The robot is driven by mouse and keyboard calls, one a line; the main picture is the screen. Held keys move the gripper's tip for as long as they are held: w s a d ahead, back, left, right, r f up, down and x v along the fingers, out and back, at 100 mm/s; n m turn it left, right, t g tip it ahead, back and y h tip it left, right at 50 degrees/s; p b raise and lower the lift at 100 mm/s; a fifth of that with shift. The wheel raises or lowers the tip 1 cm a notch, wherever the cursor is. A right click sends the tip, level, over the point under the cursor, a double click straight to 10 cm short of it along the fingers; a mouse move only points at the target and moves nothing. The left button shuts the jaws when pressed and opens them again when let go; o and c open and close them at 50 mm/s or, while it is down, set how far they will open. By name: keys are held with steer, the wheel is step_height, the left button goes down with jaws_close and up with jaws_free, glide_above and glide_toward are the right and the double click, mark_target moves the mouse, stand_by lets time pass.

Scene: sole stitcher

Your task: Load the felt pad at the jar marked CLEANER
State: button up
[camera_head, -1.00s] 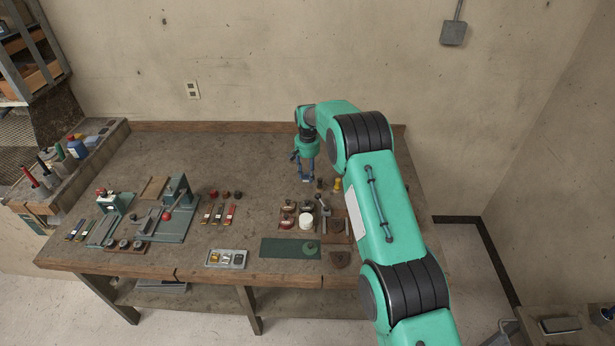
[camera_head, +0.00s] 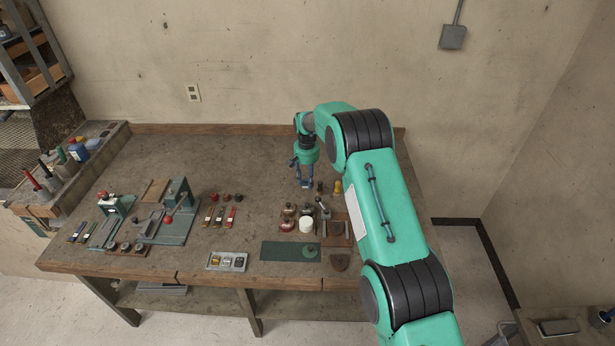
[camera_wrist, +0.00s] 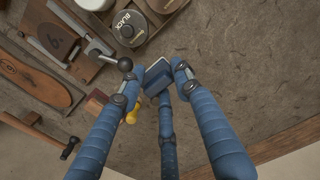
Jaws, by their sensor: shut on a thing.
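My gripper (camera_head: 305,181) is over the back right of the bench, behind the jar group. In the wrist view my gripper (camera_wrist: 157,76) has its fingers closed around a small blue-grey block with a pale face (camera_wrist: 157,75); this may be the felt pad, but I cannot tell for sure. A jar marked BLACK (camera_wrist: 128,27) stands at the top of the wrist view, apart from the fingers. More jars (camera_wrist: 163,4) are cut off by the top edge. In the head view several small jars (camera_head: 288,223) stand together, their labels too small to read.
A lever with a black ball knob (camera_wrist: 125,64) stands left of the held block. A yellow-handled tool (camera_wrist: 132,116) lies close to the fingers. A white round container (camera_head: 306,225) and green mat (camera_head: 278,250) are nearer the front. Bare bench (camera_head: 255,165) lies left of the gripper.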

steer(key=p, duration=0.8)
glide_toward(305, 221)
steer(key=w+r, duration=0.1)
steer(key=shift+s+f, duration=0.1)
steer(key=shift+s, duration=0.4)
steer(key=shift+f, duration=0.15)
steer(key=shift+f+b, duration=0.45)
steer(key=shift+f, duration=2.4)
steer(key=shift+s+f+b, duration=0.1)
steer(key=shift+f+b, duration=0.55)
steer(key=shift+b, duration=0.05)
stand_by(1.2)
steer(key=shift+r, duration=0.1)
step_height(305, 221, up, 7)
steer(key=p, duration=0.1)
stand_by(0.9)
